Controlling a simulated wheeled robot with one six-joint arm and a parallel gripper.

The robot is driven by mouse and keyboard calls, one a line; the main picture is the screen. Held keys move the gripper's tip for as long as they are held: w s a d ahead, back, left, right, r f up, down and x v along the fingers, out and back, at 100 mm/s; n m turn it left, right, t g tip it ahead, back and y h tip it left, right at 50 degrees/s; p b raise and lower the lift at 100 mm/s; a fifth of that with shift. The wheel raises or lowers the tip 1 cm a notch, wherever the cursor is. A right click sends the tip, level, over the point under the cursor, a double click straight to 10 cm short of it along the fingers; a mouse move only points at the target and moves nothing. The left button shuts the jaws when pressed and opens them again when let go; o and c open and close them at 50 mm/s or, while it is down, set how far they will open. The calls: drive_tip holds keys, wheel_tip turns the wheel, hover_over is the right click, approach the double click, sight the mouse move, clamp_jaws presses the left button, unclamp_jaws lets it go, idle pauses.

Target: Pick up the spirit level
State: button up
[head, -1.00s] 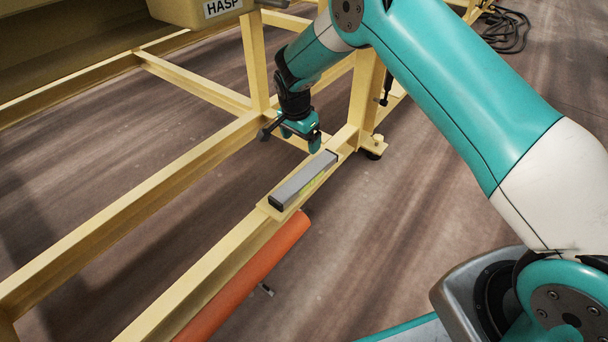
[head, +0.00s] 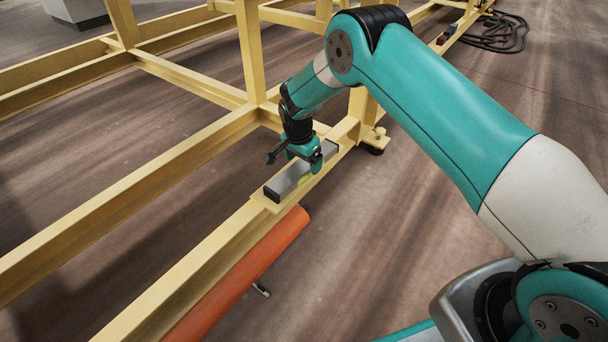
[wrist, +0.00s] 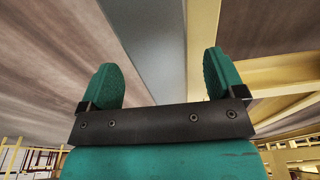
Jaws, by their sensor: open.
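The spirit level (head: 282,184) is a grey bar with dark ends and a yellow-green patch on its side. It lies on a small plate on the yellow frame's low beam in the head view. My gripper (head: 306,165) is over the level's far half and hides part of it. In the wrist view the level (wrist: 150,45) runs as a grey band between the two teal fingers of my gripper (wrist: 160,80). The fingers are apart, with a gap to the level on each side. I cannot tell how far down the fingers reach beside it.
The yellow frame (head: 190,150) has beams and posts around the level, with a post just behind my gripper. An orange tube (head: 240,275) lies along the near side of the beam. A black coiled cable (head: 500,35) lies at the far right. The floor to the right is open.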

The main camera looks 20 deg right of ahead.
drive_tip(key=shift+d+f, duration=0.1)
drive_tip(key=shift+f, duration=0.75)
drive_tip(key=shift+w+r, duration=0.1)
drive_tip(key=shift+c, duration=0.2)
